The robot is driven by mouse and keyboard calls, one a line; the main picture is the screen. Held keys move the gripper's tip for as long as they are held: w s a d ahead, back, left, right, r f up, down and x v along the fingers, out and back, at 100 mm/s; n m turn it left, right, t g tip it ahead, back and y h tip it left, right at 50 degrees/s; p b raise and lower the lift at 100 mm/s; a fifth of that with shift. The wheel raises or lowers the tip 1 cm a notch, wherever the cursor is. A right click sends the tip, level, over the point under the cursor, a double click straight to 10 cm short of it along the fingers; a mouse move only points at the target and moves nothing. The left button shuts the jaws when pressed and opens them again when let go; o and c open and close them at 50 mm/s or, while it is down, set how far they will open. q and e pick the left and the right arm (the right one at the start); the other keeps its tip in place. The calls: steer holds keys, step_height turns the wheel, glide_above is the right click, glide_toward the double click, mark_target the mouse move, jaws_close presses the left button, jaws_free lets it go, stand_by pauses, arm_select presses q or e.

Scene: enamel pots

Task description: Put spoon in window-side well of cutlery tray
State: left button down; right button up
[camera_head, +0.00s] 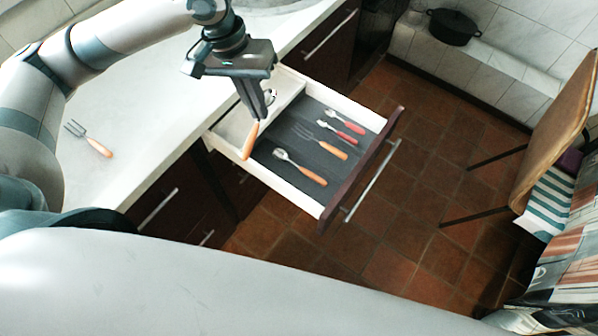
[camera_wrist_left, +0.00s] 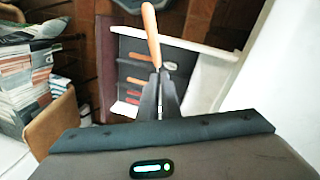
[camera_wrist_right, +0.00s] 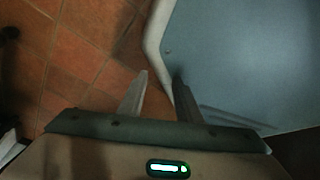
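My left gripper (camera_head: 260,112) is shut on an orange-handled spoon (camera_head: 250,140) and holds it over the open drawer. A shiny metal end shows beside the fingers. In the left wrist view the spoon's handle (camera_wrist_left: 152,35) points away from the fingertips. The cutlery tray (camera_head: 325,93) fills the drawer, with pale walls. It has a narrow pale-floored well on the counter side and a wider dark-floored well. Which well is nearest a window cannot be told. My right gripper (camera_wrist_right: 158,85) is open and empty in the right wrist view.
The dark well holds another orange-handled spoon (camera_head: 303,170), an orange-handled fork (camera_head: 328,147) and two red-handled pieces. Another fork (camera_head: 90,140) lies on the white counter (camera_head: 130,90). The drawer front (camera_head: 360,175) juts over the tiled floor. A chair (camera_head: 555,120) stands right.

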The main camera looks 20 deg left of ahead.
steer(key=shift+w, duration=0.15)
